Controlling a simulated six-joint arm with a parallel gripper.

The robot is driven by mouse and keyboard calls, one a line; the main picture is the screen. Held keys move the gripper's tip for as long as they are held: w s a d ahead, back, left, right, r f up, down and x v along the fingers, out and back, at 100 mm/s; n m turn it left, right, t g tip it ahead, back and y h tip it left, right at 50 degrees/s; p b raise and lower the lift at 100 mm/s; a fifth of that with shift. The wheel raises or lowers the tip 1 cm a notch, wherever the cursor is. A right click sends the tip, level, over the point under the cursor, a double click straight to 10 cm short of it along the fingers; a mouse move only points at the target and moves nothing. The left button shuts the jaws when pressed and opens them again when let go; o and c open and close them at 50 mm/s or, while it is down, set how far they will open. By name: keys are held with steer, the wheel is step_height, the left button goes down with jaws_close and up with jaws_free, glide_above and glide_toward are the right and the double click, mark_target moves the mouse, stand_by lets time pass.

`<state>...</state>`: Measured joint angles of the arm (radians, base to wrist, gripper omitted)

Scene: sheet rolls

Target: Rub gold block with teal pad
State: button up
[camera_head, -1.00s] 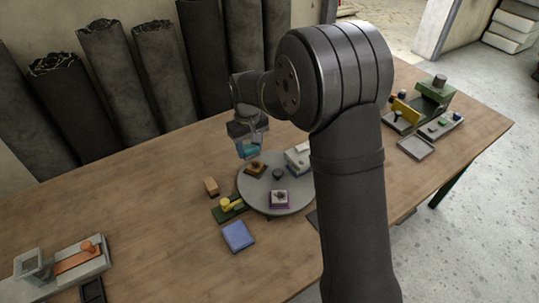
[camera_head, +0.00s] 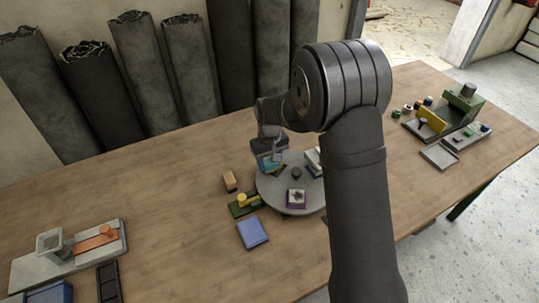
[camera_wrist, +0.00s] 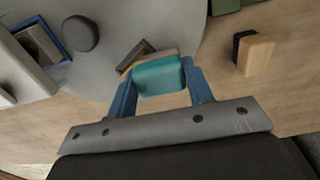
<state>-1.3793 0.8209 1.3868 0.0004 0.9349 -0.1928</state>
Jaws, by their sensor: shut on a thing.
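My gripper (camera_head: 268,164) is shut on the teal pad (camera_wrist: 161,77), with a blue finger at each end of it. The pad also shows in the head view (camera_head: 266,168), low at the left-back rim of the round grey turntable (camera_head: 296,180). What looks like the gold block (camera_wrist: 133,57) lies on the turntable just beyond the pad, with a dark edge beside it. The pad and gripper hide much of this block in both views. I cannot tell whether pad and block touch.
On the turntable are a dark round knob (camera_wrist: 80,33) and a purple-framed piece (camera_head: 296,198). A wooden block with a black side (camera_wrist: 257,54) stands near the turntable. A green fixture with a yellow knob (camera_head: 244,203) and a blue pad (camera_head: 252,232) lie in front. The table's left middle is clear.

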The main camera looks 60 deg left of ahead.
steer(key=w+a, duration=0.1)
steer(key=w, duration=0.2)
steer(key=w+a, duration=0.1)
steer(key=w, duration=0.1)
steer(key=shift+a, duration=0.35)
steer(key=shift+s+d, duration=0.45)
steer(key=shift+s, duration=0.35)
steer(key=shift+s+d, duration=0.45)
steer(key=shift+s, duration=0.4)
steer(key=shift+s+d, duration=0.45)
steer(key=shift+s, duration=0.35)
steer(key=shift+s+d+r, duration=0.1)
steer(key=shift+r, duration=4.05)
